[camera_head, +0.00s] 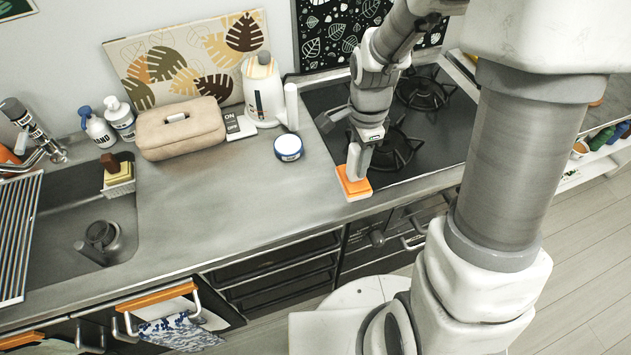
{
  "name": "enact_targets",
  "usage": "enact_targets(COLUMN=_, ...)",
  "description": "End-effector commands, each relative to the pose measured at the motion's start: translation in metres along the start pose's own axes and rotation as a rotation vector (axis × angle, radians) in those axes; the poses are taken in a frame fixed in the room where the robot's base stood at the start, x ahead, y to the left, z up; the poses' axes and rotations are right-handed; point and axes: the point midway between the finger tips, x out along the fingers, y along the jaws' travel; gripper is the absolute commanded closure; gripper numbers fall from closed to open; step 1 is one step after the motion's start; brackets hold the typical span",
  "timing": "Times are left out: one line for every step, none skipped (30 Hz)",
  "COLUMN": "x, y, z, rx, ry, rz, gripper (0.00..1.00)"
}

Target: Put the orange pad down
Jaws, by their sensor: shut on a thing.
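The orange pad (345,181) is a small square with an orange top and a pale underside. It is at the front right of the grey counter (240,225), near the counter's front edge and left of the stove. My gripper (354,174) points down and is shut on the pad from above. The fingers hide part of the pad's top. I cannot tell whether the pad's underside touches the counter or is just above it.
A white kettle (263,90) and a beige case (180,128) stand along the wall. The stove (405,130) is to the right, the sink (75,225) to the left. The middle counter is clear.

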Motion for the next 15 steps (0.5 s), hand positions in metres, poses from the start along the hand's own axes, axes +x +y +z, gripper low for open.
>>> enact_targets(x=-0.0016, y=-0.0011, z=-0.0004, rx=-0.004, ry=0.002, rz=-0.003, gripper=1.0)
enact_targets(x=-0.0019, y=-0.0014, z=-0.0007, rx=-0.005, ry=0.003, rz=-0.003, gripper=1.0)
enact_targets(x=-0.0022, y=-0.0017, z=-0.0009, rx=-0.007, ry=0.004, rz=-0.004, gripper=1.0)
enact_targets(x=-0.0023, y=-0.0019, z=-0.001, rx=-0.008, ry=0.004, rz=-0.004, gripper=1.0)
enact_targets(x=-0.0023, y=-0.0019, z=-0.001, rx=-0.008, ry=0.005, rz=-0.004, gripper=1.0)
enact_targets(x=-0.0023, y=-0.0019, z=-0.001, rx=-0.008, ry=0.005, rz=-0.004, gripper=1.0)
enact_targets(x=-0.0023, y=-0.0019, z=-0.001, rx=-0.008, ry=0.005, rz=-0.004, gripper=1.0)
enact_targets(x=-0.0022, y=-0.0019, z=-0.001, rx=-0.008, ry=0.004, rz=-0.004, gripper=1.0)
enact_targets(x=-0.0022, y=-0.0019, z=-0.001, rx=-0.008, ry=0.004, rz=-0.004, gripper=1.0)
enact_targets(x=-0.0022, y=-0.0018, z=-0.001, rx=-0.008, ry=0.004, rz=-0.004, gripper=1.0)
enact_targets(x=-0.0021, y=-0.0018, z=-0.001, rx=-0.008, ry=0.004, rz=-0.004, gripper=1.0)
enact_targets(x=-0.002, y=-0.002, z=-0.0008, rx=-0.008, ry=0.004, rz=-0.004, gripper=1.0)
enact_targets(x=-0.0015, y=-0.0025, z=-0.0001, rx=-0.008, ry=0.004, rz=-0.004, gripper=1.0)
enact_targets(x=-0.0006, y=-0.0034, z=0.001, rx=-0.008, ry=0.004, rz=-0.003, gripper=1.0)
enact_targets(x=0.0015, y=-0.0055, z=0.0036, rx=-0.01, ry=0.004, rz=-0.002, gripper=1.0)
